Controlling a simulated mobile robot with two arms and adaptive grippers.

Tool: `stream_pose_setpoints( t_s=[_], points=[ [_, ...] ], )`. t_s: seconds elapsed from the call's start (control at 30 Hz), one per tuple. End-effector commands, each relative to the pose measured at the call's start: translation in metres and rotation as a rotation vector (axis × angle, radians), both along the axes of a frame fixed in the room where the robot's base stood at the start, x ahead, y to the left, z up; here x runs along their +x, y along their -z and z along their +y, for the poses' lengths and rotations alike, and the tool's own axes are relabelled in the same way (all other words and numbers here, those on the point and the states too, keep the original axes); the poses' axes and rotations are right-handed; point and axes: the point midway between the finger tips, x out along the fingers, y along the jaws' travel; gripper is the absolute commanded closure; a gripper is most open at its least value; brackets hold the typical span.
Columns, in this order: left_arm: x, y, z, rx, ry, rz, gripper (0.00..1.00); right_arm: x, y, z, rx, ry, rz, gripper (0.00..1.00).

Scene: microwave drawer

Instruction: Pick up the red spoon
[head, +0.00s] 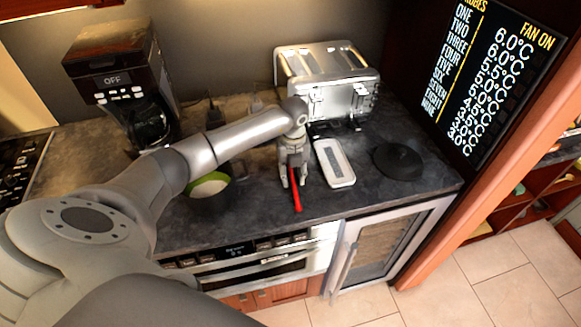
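The red spoon (296,199) lies on the dark countertop near its front edge, below and between my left gripper's fingers in the head view. My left gripper (293,183) points down over the spoon, with its two fingers apart, one on each side of it. I see a gap between the fingers and the spoon, so the gripper looks open. The far part of the spoon is hidden by the gripper. My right gripper is not in view.
A white tray (322,160) lies just right of the gripper, with a black disc (398,161) farther right. A silver toaster (339,95) stands behind. A green-and-white bowl (207,187) sits left, partly under my arm. A coffee maker (124,80) stands at the back left.

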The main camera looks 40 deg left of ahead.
Motion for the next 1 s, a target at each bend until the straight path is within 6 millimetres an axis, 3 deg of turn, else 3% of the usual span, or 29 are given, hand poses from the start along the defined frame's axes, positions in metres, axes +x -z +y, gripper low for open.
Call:
stream_pose_setpoints(
  t_s=[0.03, 0.2, 0.67, 0.9, 1.0],
  points=[
    [0.000, 0.000, 0.000, 0.000, 0.000, 0.000, 0.80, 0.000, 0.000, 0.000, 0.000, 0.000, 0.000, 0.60],
    [0.000, -0.001, 0.000, 0.000, 0.000, 0.000, 1.00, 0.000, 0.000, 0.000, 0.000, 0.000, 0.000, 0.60],
    [0.001, -0.005, 0.000, 0.000, 0.000, -0.001, 1.00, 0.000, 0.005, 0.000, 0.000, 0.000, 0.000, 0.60],
    [0.002, -0.029, 0.001, 0.002, 0.001, -0.008, 1.00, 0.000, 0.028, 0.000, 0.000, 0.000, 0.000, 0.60],
    [-0.010, -0.045, -0.007, 0.001, 0.004, -0.004, 1.00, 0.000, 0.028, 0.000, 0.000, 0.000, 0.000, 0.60]
  ],
)
